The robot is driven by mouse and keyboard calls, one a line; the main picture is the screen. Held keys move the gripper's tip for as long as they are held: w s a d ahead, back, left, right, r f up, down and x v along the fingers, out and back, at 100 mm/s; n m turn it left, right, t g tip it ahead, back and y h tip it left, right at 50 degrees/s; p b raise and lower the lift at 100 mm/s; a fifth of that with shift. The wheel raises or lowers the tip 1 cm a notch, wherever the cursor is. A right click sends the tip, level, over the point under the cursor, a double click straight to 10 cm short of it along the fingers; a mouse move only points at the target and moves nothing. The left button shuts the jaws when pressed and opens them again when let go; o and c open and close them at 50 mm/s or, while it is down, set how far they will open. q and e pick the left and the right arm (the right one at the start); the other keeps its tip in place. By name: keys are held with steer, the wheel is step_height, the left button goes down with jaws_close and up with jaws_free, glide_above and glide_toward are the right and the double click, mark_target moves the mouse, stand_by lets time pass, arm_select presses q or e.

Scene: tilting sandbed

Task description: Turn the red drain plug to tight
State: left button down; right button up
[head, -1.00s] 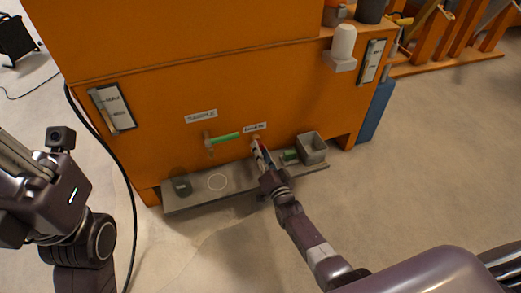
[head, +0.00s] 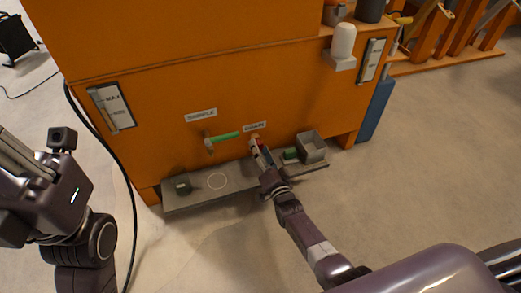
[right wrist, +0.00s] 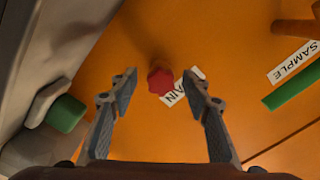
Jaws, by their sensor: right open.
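The red drain plug (right wrist: 161,81) shows in the right wrist view as a small lobed knob on the orange panel, partly over the DRAIN label (right wrist: 183,88). My right gripper (right wrist: 160,85) is open, with one finger on each side of the plug in that picture. I see gaps between the plug and both fingers. In the head view my right gripper (head: 262,155) is at the panel just below the DRAIN label (head: 255,127), and it hides most of the plug there. My left arm is at the left edge of the head view; its fingers do not show clearly.
A green-handled SAMPLE tap (head: 224,138) sticks out left of the drain. A black cable (head: 112,160) hangs at the left.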

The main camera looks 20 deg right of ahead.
steer(key=s, duration=1.2)
steer(key=shift+d, duration=0.2)
